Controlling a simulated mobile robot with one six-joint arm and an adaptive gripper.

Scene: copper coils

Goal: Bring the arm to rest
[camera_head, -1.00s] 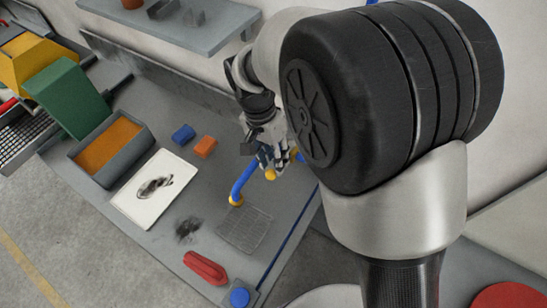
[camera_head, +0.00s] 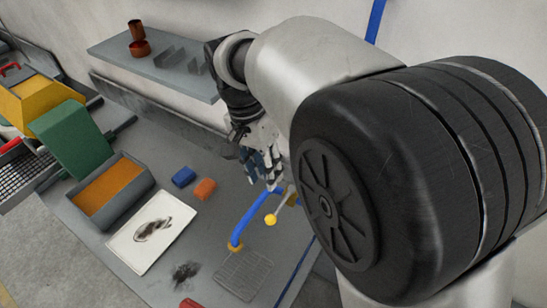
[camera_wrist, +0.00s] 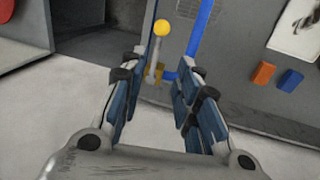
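My gripper (camera_head: 262,168) hangs over the right part of the grey workbench (camera_head: 215,225) in the head view, with my arm reaching in from the right. In the wrist view my gripper (camera_wrist: 158,98) has its blue-padded fingers apart, with nothing between them. Beyond the fingertips stands a lever with a yellow knob (camera_wrist: 162,28), beside a blue pipe (camera_wrist: 200,35). In the head view the knob (camera_head: 270,220) sits below and right of the gripper, apart from it. My large black joint hides the right side.
A grey bin with orange contents (camera_head: 140,193), a white tray with a dark smudge (camera_head: 128,252), a blue block (camera_head: 184,177) and an orange block (camera_head: 205,189) are on the bench. A wall shelf (camera_head: 120,62) holds copper-coloured coils (camera_head: 140,48). A green box (camera_head: 75,140) stands at left.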

